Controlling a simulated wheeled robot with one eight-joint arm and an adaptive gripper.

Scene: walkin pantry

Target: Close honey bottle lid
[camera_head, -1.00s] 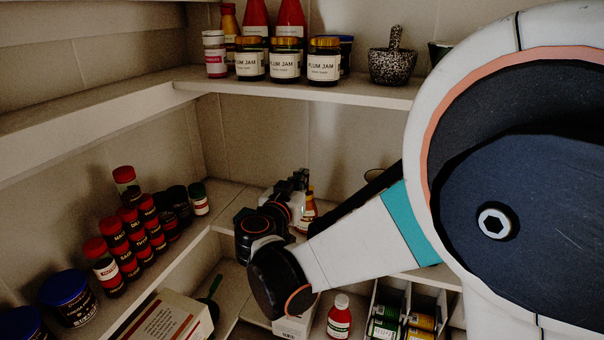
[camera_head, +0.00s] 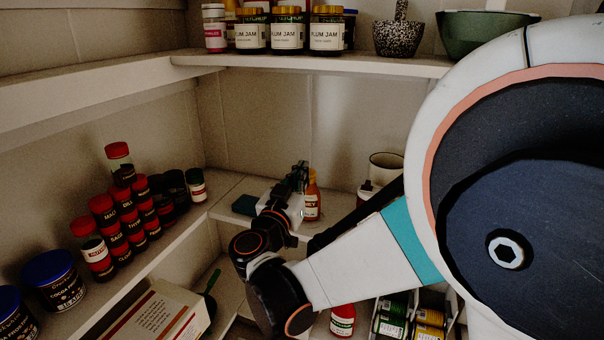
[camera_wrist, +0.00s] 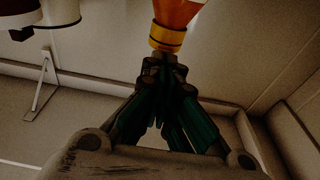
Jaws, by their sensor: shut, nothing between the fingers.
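The honey bottle (camera_head: 312,203) is orange with a pale label and stands on the middle shelf near the corner. In the wrist view its amber body (camera_wrist: 177,10) shows at the top, with a yellow-gold band or cap (camera_wrist: 168,37) at the end toward my fingers. Whether the lid is open or closed cannot be told. My gripper (camera_head: 299,168) is shut and empty, beside and partly in front of the bottle in the head view. In the wrist view the closed fingertips (camera_wrist: 165,62) are just below the gold band; contact is unclear.
A small dark green item (camera_head: 244,205) lies left of my gripper. A pale mug-like container (camera_head: 386,167) stands to the right. Spice jars (camera_head: 118,225) stack on the left shelf. Jam jars (camera_head: 289,36) and a mortar (camera_head: 397,38) stand on the shelf above.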

